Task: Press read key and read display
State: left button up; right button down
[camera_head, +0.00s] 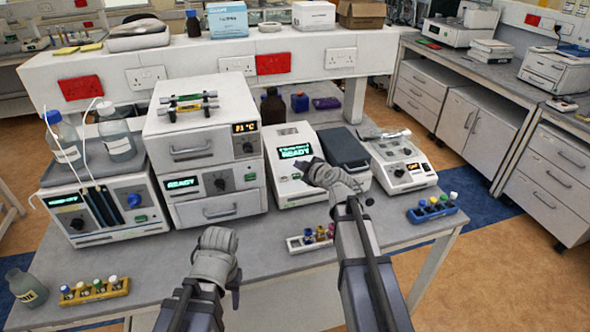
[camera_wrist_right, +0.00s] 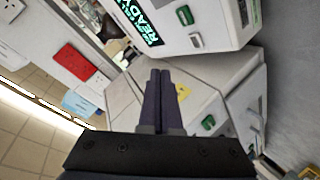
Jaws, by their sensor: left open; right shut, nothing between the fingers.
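A white bench instrument (camera_head: 284,190) stands mid-bench with a lit green display (camera_head: 295,151) reading READY; a smaller line above it is too small to read. A small green key (camera_head: 297,176) shows on its front, near my right gripper (camera_head: 316,172). The right gripper is shut and empty, in front of the instrument and partly covering it; I cannot tell whether it touches. In the right wrist view its closed fingers (camera_wrist_right: 160,78) lie over a white casing, with a READY display (camera_wrist_right: 143,18) and green keys nearby. My left gripper (camera_head: 216,243) is open and empty, low over the bench's front.
A two-tier oven stack (camera_head: 208,148) and a pump unit with bottles (camera_head: 108,205) stand left. A white instrument with an orange display (camera_head: 403,162) stands right. Vial racks (camera_head: 94,291), (camera_head: 310,241), (camera_head: 433,208) line the front.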

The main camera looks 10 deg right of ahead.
aim_at(297, 176)
jog(key=shift+w+d+r+t, duration=0.2)
jog(key=shift+w+d+r, duration=0.1)
jog(key=shift+d, duration=0.15)
jog(key=shift+w+d+r+t, duration=0.2)
jog(key=shift+w+d+r, duration=0.1)
jog(key=shift+d, duration=0.15)
jog(key=shift+f, duration=0.1)
jog(key=w+f+b, duration=0.1)
jog(key=f+b, duration=0.1)
jog(key=w+f+b, duration=0.1)
jog(key=f+b, duration=0.2)
jog(key=w+f+b, duration=0.1)
jog(key=f+b, duration=0.2)
jog(key=shift+w+a, duration=0.1)
jog(key=shift+w, duration=0.15)
dwell(1.5)
jog(key=shift+w+f+b, duration=0.2)
jog(key=shift+f+b, duration=0.15)
jog(key=shift+w+f+b, duration=0.15)
jog(key=shift+f+b, duration=0.15)
jog(key=shift+b, duration=0.05)
dwell(0.7)
jog(key=shift+s+r+p, duration=0.35)
jog(key=shift+r+p, duration=0.4)
